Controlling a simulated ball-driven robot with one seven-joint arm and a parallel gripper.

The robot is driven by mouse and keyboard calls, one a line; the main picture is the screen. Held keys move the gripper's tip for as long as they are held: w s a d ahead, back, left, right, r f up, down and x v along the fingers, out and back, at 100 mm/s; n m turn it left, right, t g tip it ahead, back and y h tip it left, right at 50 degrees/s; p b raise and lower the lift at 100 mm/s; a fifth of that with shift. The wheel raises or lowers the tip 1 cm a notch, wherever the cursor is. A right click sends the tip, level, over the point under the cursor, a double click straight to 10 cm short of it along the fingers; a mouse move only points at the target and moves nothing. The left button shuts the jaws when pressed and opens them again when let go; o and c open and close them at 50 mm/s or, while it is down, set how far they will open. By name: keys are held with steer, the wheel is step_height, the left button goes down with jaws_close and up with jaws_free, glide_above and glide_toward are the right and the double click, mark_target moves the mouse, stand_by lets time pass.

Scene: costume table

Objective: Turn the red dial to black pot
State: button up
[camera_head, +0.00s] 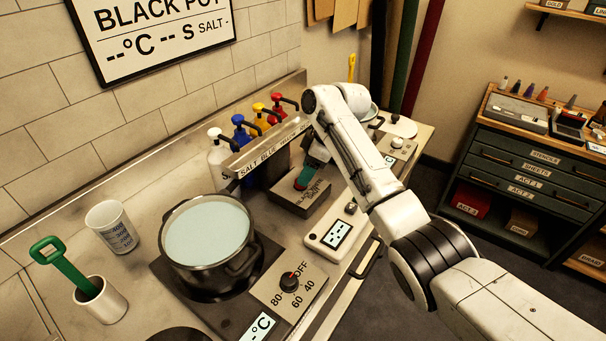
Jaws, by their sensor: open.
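A dark box (290,204) with small raised lettering on its front stands on the counter to the right of the black pot. A teal-green piece (305,177) with a small red spot beside it sits on top; I cannot tell whether this red is the dial. My gripper (312,160) hangs over this box, open, mostly hidden by my own forearm; contact cannot be told. The black pot (176,262) of pale liquid stands on the hotplate. A black knob (290,281) with a red pointer sits on the panel marked OFF, 40, 60, 80, pointing up toward OFF.
White, blue, yellow and red pump bottles (277,108) stand behind a labelled rail (268,148). A measuring cup (112,227) and a holder (101,301) with a green-handled tool stand left of the pot. A sign (155,35) reads BLACK POT.

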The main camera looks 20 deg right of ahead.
steer(key=shift+x, duration=1.6)
steer(key=c, duration=1)
